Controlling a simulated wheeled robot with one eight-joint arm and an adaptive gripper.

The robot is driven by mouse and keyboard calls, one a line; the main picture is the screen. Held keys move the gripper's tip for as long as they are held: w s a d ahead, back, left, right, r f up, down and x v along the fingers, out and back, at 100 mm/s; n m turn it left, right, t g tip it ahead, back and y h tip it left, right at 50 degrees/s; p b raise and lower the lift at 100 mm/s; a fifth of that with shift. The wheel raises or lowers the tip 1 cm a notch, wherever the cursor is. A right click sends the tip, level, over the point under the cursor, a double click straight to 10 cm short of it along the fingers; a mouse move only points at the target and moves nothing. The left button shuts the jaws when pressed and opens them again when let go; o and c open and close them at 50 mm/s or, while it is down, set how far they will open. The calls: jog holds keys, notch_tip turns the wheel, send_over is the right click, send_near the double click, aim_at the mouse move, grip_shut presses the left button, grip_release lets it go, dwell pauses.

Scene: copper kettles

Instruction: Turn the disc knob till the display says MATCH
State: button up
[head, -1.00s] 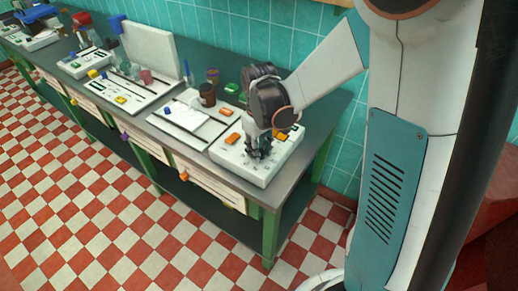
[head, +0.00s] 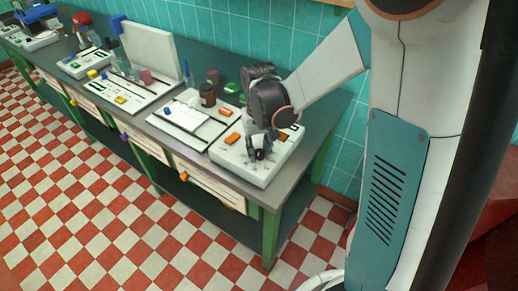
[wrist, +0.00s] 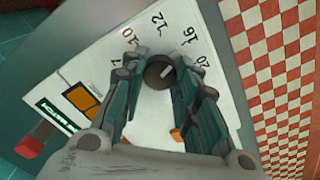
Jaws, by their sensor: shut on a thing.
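The disc knob (wrist: 158,75) is a small dark round disc with a pale pointer line, on a white panel (wrist: 150,125). In the wrist view its line points to the upper right, roughly between the printed 16 and 20. My gripper (wrist: 158,60) is shut on the knob, with one teal finger on each side. In the head view my gripper (head: 261,155) is down at the white console (head: 232,158) and hides the knob.
Orange buttons (wrist: 80,97) sit beside the display, and a red block (wrist: 28,147) lies past the panel's edge. In the head view a brown jar (head: 208,94) and more consoles stand along the grey bench (head: 262,194). The checkered floor in front is clear.

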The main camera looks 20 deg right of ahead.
aim_at(259, 152)
jog(key=o, duration=1.1)
notch_tip(259, 152, up, 12)
dwell(0.5)
